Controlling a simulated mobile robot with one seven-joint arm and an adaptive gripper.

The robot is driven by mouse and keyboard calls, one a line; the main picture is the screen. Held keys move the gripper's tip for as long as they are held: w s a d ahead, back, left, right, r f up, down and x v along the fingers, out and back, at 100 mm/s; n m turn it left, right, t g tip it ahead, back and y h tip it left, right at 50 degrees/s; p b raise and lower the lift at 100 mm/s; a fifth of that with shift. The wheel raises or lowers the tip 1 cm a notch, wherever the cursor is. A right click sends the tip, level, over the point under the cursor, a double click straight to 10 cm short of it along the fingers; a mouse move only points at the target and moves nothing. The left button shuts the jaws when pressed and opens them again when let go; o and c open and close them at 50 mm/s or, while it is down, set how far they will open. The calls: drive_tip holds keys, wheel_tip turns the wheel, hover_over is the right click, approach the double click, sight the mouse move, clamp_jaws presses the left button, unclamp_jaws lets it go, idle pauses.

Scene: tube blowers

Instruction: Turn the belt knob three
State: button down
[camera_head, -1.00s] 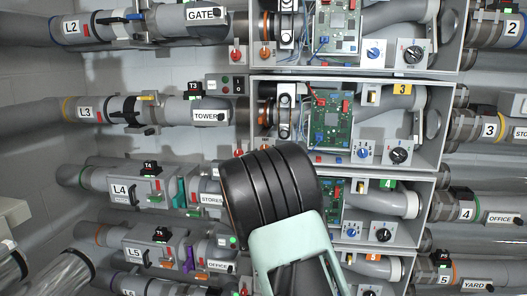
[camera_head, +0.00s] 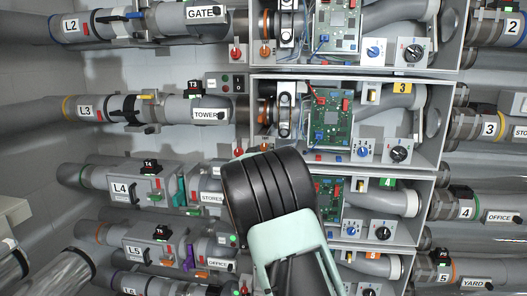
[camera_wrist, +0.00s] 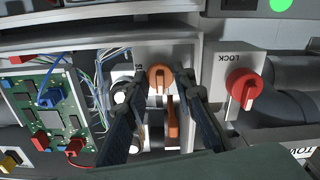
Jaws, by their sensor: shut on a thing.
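The orange belt knob (camera_wrist: 160,78) is in the wrist view, on a light plate in row 3, beside the red LOCK knob. My gripper (camera_wrist: 163,80) has a dark finger on each side of it and is shut on it. In the head view the orange knob (camera_head: 265,146) shows just above my black wrist (camera_head: 268,187). My fingertips are hidden there behind the wrist.
The red LOCK knob (camera_wrist: 243,88) is close to the right finger. A green circuit board (camera_wrist: 45,112) with wires is at the left. The box labelled 3 (camera_head: 400,87) and the TOWER label (camera_head: 208,115) are above my wrist in the head view.

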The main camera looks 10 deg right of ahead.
drive_tip(key=shift+m, duration=0.3)
drive_tip(key=m+b, duration=0.3)
drive_tip(key=shift+f, duration=0.2)
drive_tip(key=m+b, duration=0.3)
drive_tip(key=m, duration=0.2)
drive_tip(key=shift+m+b, duration=0.3)
drive_tip(key=shift+m, duration=0.1)
drive_tip(key=m+b, duration=0.2)
drive_tip(key=m, duration=0.2)
drive_tip(key=shift+m+b, duration=0.3)
drive_tip(key=shift+b, duration=0.05)
drive_tip(key=shift+r+m+b, duration=0.15)
drive_tip(key=shift+m+b, duration=0.85)
drive_tip(key=shift+m, duration=1)
drive_tip(key=c, duration=1.9)
unclamp_jaws()
drive_tip(key=shift+s, duration=0.1)
